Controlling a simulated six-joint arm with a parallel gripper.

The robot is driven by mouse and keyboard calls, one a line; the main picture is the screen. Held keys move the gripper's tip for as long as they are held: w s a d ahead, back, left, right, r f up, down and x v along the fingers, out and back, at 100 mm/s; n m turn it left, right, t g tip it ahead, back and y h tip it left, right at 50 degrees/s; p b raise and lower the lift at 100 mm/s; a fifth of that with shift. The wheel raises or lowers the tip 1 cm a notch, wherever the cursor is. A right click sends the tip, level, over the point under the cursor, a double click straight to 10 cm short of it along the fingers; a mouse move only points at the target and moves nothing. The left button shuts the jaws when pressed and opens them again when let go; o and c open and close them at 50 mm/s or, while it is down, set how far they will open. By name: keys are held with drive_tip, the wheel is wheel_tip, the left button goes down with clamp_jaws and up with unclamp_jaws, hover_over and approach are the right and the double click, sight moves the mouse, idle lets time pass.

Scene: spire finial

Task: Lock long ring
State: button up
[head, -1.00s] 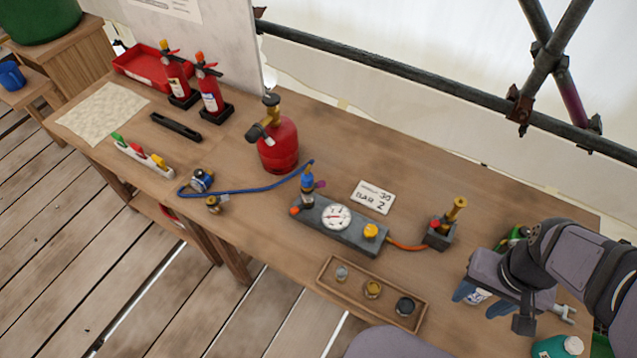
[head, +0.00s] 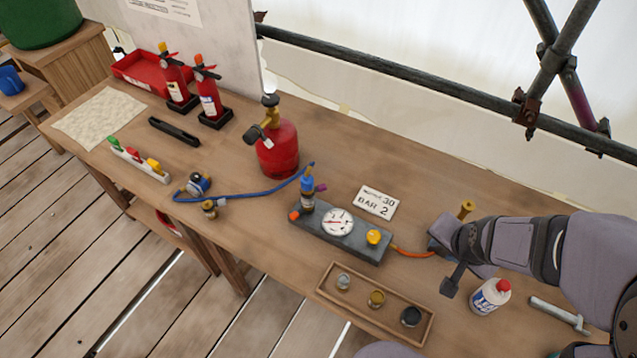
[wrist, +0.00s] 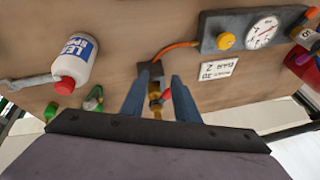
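A brass fitting with a tall yellow top (head: 466,208) stands on a small dark block at the right of the bench. In the wrist view the brass fitting (wrist: 154,90) shows between the two blue-grey fingers of my gripper (wrist: 160,92). The fingers are apart, with a gap on each side of the fitting. In the head view my gripper hides most of the block, and its fingertips are hidden. A red knob (wrist: 167,94) is beside the fitting. No part is clearly marked as the long ring.
An orange hose joins the block to a grey gauge box (head: 347,240). A tray (head: 322,282) with several small caps lies in front. A white bottle (head: 489,298) and a metal tool (head: 560,315) lie near my arm. A red gas cylinder (head: 277,150) stands further left.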

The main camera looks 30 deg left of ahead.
sight(323, 190)
drive_tip(key=w+a+f+m+t+y+b, duration=0.1)
drive_tip(key=w+a+f+t+b, duration=0.1)
drive_tip(key=a, duration=0.3)
drive_tip(key=w+a+f+m+t+y+b, duration=0.1)
drive_tip(key=w+a+f+y+b, duration=0.15)
drive_tip(key=a, duration=0.35)
drive_tip(key=s+a+m+t+y+b, duration=0.1)
drive_tip(key=a+y+b, duration=0.1)
drive_tip(key=a, duration=0.4)
drive_tip(key=s+a+m+t+y+b, duration=0.1)
drive_tip(key=a+t+y+b, duration=0.1)
drive_tip(key=a, duration=0.4)
drive_tip(key=s+a+m+t+y+b, duration=0.1)
drive_tip(key=a+m+t+y+b, duration=0.1)
drive_tip(key=a, duration=0.4)
drive_tip(key=shift+f+y+b, duration=0.15)
drive_tip(key=shift+y+b, duration=0.4)
drive_tip(key=shift+b, duration=0.3)
drive_tip(key=shift+s+a+r+y, duration=0.3)
drive_tip(key=shift+a+y, duration=0.05)
drive_tip(key=shift+y, duration=0.05)
drive_tip(key=shift+w+a+r, duration=0.1)
drive_tip(key=shift+w+a, duration=0.15)
drive_tip(key=shift+w, duration=0.05)
drive_tip(key=p+x, duration=0.2)
drive_tip(key=x, duration=0.4)
drive_tip(key=shift+w+a, duration=0.15)
drive_tip(key=shift+w, duration=0.05)
clamp_jaws()
